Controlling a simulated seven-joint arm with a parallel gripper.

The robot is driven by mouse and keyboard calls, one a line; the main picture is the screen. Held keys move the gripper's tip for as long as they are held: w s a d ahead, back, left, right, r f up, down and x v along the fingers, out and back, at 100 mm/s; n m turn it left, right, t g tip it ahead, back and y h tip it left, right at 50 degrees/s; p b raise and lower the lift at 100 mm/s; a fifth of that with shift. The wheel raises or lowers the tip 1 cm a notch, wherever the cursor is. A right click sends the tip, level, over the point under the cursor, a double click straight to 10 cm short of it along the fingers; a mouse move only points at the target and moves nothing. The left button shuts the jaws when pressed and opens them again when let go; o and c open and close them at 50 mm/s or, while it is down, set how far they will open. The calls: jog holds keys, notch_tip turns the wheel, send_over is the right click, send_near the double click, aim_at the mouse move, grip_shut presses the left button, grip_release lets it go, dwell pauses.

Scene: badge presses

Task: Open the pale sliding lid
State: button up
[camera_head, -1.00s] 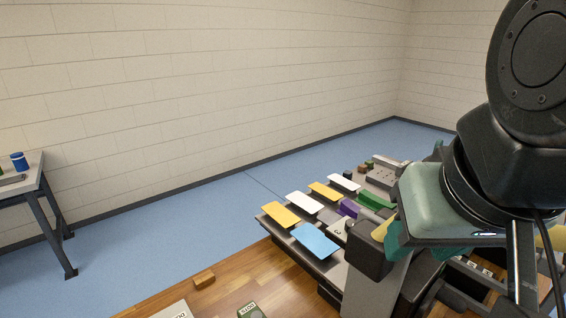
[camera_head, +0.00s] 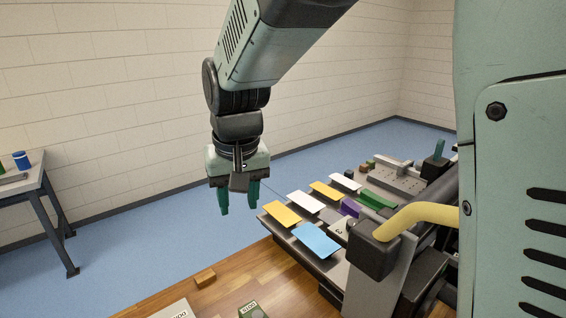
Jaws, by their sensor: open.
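My gripper (camera_head: 238,205) hangs fingers-down left of the grey press bench, in front of the wall. Its two teal fingers are apart with nothing between them. A row of flat panels lies on the bench's left part. Two are white, a nearer one (camera_head: 307,202) and a farther one (camera_head: 344,182). Yellow panels (camera_head: 282,214) (camera_head: 328,191) and a light blue panel (camera_head: 317,240) lie beside them. I cannot tell which of these, if any, is the pale sliding lid. My gripper is apart from all of them.
A press with a yellow handle (camera_head: 417,215) stands right of the panels. A small wooden block (camera_head: 204,278) and labelled boxes (camera_head: 252,310) sit on the wooden surface (camera_head: 150,302). A side table with a blue cup (camera_head: 21,160) is far left. My arm covers the right side.

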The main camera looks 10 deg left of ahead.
jog(key=s+a+f+n+g+h, duration=0.1)
jog(key=s+a+f+n, duration=0.15)
jog(key=a+f, duration=0.85)
jog(key=s+a+f+n+g, duration=0.1)
jog(key=s+a+f, duration=0.3)
jog(key=a+f, duration=0.65)
jog(key=f, duration=1.1)
jog(key=shift+w+d, duration=0.15)
jog(key=shift+d, duration=0.05)
grip_shut()
jog(key=shift+r, duration=0.1)
